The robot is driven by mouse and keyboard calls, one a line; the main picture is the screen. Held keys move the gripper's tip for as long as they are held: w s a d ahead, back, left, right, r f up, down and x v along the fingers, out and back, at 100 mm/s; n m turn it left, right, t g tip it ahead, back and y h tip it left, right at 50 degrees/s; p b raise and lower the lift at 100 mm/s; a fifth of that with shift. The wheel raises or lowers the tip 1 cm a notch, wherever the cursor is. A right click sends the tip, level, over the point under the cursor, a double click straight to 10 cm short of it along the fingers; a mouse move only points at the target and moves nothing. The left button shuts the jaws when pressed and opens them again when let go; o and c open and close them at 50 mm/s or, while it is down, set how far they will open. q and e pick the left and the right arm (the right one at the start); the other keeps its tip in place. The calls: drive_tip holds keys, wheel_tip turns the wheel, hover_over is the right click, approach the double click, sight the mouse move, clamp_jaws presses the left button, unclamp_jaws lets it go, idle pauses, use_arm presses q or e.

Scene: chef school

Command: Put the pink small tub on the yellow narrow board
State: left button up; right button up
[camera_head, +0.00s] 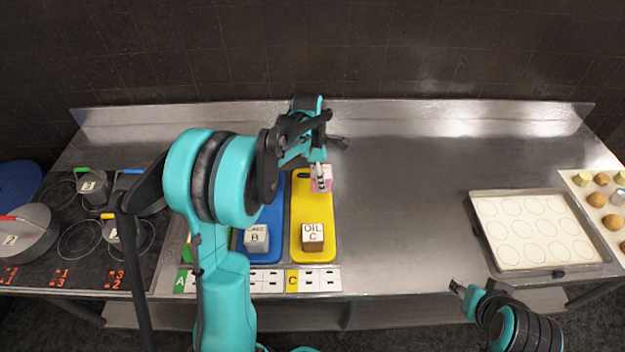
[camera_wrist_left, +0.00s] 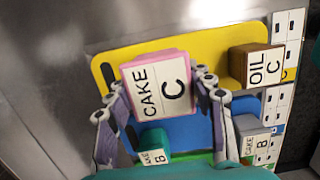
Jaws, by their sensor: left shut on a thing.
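The pink small tub (camera_head: 327,184), with a white label reading CAKE C, is in my left gripper (camera_head: 319,178). In the left wrist view the tub (camera_wrist_left: 158,88) sits between the two fingers, label facing the camera. The yellow narrow board (camera_head: 312,210) lies on the steel counter. In the head view the tub overlaps the board's far right edge; whether it touches the board or hangs above it I cannot tell. The board also shows behind the tub in the left wrist view (camera_wrist_left: 200,50). My right gripper (camera_head: 462,290) is at the counter's front edge, away from the board; its opening is unclear.
A brown OIL C block (camera_head: 312,237) stands on the yellow board's near end. A blue board (camera_head: 270,215) beside it holds a grey block labelled B (camera_head: 256,238). Pots stand on the hob at left; a baking tray (camera_head: 477,225) lies right. The counter between is clear.

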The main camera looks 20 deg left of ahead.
use_arm(q)
drive_tip(key=w+a+f, duration=0.1)
drive_tip(key=a, duration=0.1)
drive_tip(key=w+a+f, duration=0.2)
drive_tip(key=shift+w+a+f+b, duration=0.15)
drive_tip(key=shift+w+f+b, duration=0.05)
drive_tip(key=shift+b, duration=0.1)
drive_tip(key=shift+w+a+f, duration=0.2)
drive_tip(key=shift+a+f, duration=0.1)
drive_tip(key=shift+a, duration=0.1)
drive_tip(key=shift+f+b, duration=0.5)
drive_tip(key=shift+f, duration=1.45)
drive_tip(key=shift+f, duration=0.15)
drive_tip(key=o, duration=1.3)
